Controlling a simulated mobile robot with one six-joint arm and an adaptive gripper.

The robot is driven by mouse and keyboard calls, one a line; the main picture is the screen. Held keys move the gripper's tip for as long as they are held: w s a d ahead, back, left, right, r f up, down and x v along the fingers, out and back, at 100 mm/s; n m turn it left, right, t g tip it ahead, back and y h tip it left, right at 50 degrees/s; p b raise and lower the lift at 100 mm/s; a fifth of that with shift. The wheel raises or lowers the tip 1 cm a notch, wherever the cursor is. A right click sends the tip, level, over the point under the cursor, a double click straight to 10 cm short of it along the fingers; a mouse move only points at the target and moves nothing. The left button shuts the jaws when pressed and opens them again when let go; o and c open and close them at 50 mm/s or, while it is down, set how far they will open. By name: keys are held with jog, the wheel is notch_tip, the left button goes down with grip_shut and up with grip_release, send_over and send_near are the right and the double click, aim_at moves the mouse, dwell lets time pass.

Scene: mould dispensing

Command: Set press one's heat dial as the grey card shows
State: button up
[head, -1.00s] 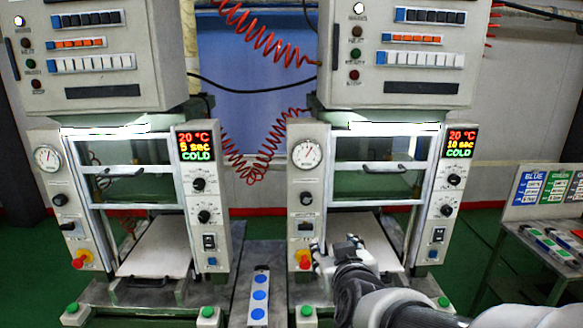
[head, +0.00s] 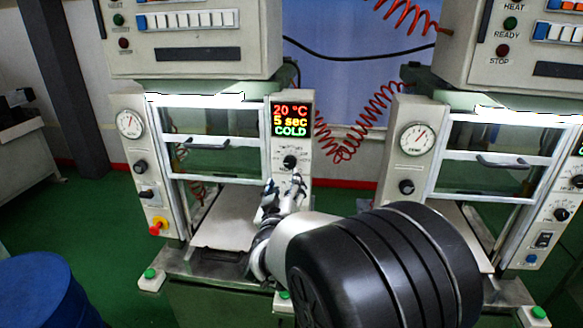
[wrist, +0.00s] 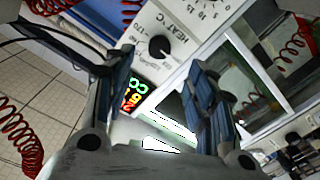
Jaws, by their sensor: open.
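The left press carries a display (head: 291,119) reading 20 °C, 5 sec, COLD. Below it is a black dial (head: 290,162). In the wrist view this black dial (wrist: 160,47) has the label HEAT °C beside it, and the lit display (wrist: 135,90) is nearby. My gripper (head: 284,184) is just below the dial in the head view, in front of the control panel. In the wrist view the fingers (wrist: 163,66) are spread, with the dial between and beyond their tips, apart from them. The lower panel is hidden by my arm. The grey card is not in view.
A second press (head: 490,160) stands at the right. A red stop button (head: 157,227) is on the left press's left side. A blue drum (head: 45,290) stands at lower left. A red coiled hose (head: 345,140) hangs between the presses.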

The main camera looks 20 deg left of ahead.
aim_at(290, 164)
jog(key=x, duration=1)
jog(key=shift+s, duration=0.1)
jog(key=shift+c, duration=0.6)
jog(key=c, duration=0.9)
